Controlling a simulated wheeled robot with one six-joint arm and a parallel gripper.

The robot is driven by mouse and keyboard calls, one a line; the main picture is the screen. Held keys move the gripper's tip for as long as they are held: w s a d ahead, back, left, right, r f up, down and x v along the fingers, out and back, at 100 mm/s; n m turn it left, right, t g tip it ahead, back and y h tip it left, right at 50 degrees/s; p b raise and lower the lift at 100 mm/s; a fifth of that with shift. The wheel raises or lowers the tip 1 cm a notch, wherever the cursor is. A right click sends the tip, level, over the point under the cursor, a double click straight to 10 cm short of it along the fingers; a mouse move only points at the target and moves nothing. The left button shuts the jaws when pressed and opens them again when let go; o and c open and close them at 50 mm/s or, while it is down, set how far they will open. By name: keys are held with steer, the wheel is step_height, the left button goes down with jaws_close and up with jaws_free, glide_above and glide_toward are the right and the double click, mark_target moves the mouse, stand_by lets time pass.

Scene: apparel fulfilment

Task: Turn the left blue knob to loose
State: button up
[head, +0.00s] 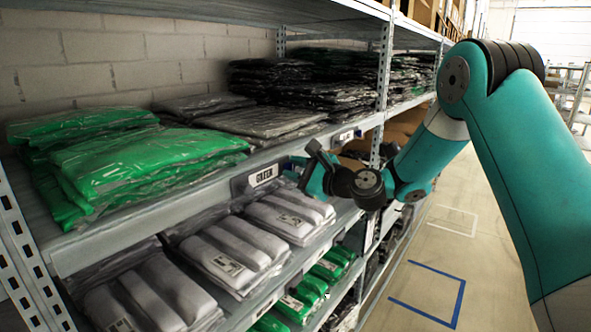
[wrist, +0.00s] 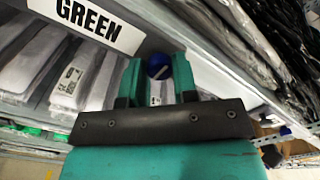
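A round blue knob (wrist: 159,67) shows in the wrist view under the shelf edge, just right of the white GREEN label (wrist: 98,22). My gripper (wrist: 159,72) points at it. A pale mark shows below the knob between the fingers. In the head view my gripper (head: 308,172) is at the front rail, right of the GREEN label (head: 264,175), and the knob cannot be made out clearly there. A second small blue knob (wrist: 285,130) shows at the lower right of the wrist view.
Green bagged garments (head: 140,165) lie on the shelf left of the gripper, with black bagged ones (head: 285,85) behind. Grey packs (head: 235,250) lie on the shelf below. A metal upright (head: 384,70) stands right of the gripper. The aisle floor (head: 425,255) is clear.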

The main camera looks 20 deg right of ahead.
steer(key=shift+f+n+b, duration=0.15)
steer(key=shift+n+b, duration=0.15)
steer(key=shift+b, duration=0.2)
steer(key=n+b, duration=1.7)
steer(key=b, duration=0.5)
steer(key=shift+n, duration=0.3)
steer(key=o, duration=0.9)
steer(key=shift+o, duration=0.2)
steer(key=shift+b, duration=0.3)
